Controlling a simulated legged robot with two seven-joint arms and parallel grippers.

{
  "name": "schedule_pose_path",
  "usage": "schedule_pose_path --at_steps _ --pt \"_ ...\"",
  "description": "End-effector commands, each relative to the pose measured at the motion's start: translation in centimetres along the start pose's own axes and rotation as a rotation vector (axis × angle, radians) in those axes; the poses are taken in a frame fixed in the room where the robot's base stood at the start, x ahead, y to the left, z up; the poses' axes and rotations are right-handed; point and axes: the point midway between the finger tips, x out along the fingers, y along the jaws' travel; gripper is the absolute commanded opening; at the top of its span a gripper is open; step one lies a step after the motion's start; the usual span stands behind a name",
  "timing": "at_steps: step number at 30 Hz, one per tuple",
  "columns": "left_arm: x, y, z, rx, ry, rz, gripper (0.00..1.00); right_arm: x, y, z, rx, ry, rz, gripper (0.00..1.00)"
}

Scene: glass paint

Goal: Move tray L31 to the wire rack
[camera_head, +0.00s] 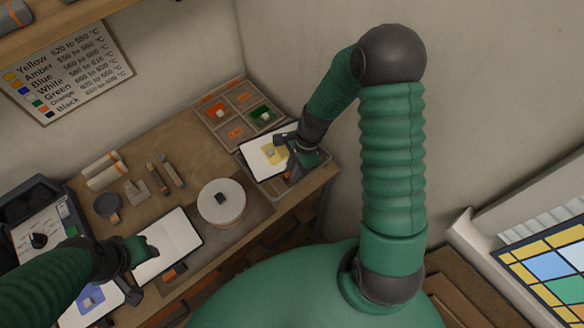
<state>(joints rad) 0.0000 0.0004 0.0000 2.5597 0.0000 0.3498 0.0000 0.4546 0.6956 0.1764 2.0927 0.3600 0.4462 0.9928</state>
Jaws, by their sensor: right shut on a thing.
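A dark-rimmed tray (252,151) with a white surface and a yellow patch is at the right end of the bench. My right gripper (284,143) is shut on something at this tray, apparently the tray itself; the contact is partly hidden. A grey wire-like rack (264,187) shows under and in front of the tray; I cannot tell whether they touch. My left gripper (148,247) is at another white tray (176,233), and its jaw state is unclear. A third tray with a blue patch (90,300) is at lower left. No L31 label is readable.
A round pale turntable (221,201) stands mid-bench. A compartment box (236,99) with orange and green contents is behind the held tray. Rolls (104,170), tools (160,177) and a dark cup (107,207) lie at the back left. Bare wood shows behind the turntable.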

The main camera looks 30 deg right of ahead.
Motion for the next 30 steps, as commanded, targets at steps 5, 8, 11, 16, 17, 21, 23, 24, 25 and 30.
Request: schedule_pose_path --at_steps 5,8,11,16,17,21,23,24,25,30 --pt "-0.08 0.00 -0.01 0.000 0.000 0.000 0.44 -0.09 -0.22 -0.01 0.000 0.001 -0.002 0.00" --pt "-0.08 0.00 0.00 0.000 0.000 0.000 0.44 -0.06 -0.31 -0.02 0.000 0.001 -0.001 0.00" --pt "-0.09 0.00 -0.01 0.000 0.000 0.000 0.44 -0.06 -0.33 -0.01 0.000 0.001 -0.001 0.00" --pt "-0.34 0.00 -0.07 0.000 0.000 0.000 0.44 -0.02 -0.19 0.14 0.000 0.001 -0.002 0.00" --pt "-0.36 0.00 -0.08 0.000 0.000 0.000 0.44 0.01 -0.17 0.14 0.000 0.002 -0.002 0.00" --pt "-0.31 0.00 -0.06 0.000 0.000 0.000 0.44 0.07 -0.16 0.14 0.000 0.002 -0.002 0.00" --pt "-0.31 0.00 -0.06 0.000 0.000 0.000 0.44 0.08 -0.17 0.14 0.000 0.002 -0.002 0.00" --pt "-0.31 0.00 -0.06 0.000 0.000 0.000 0.44 0.08 -0.18 0.14 0.000 0.001 -0.002 0.00" --pt "-0.31 0.00 -0.06 0.000 0.000 0.000 0.44 0.08 -0.20 0.14 0.000 0.001 -0.002 0.00" --pt "-0.31 0.00 -0.06 0.000 0.000 0.000 0.44 0.10 -0.23 0.14 0.000 0.001 -0.002 0.26"
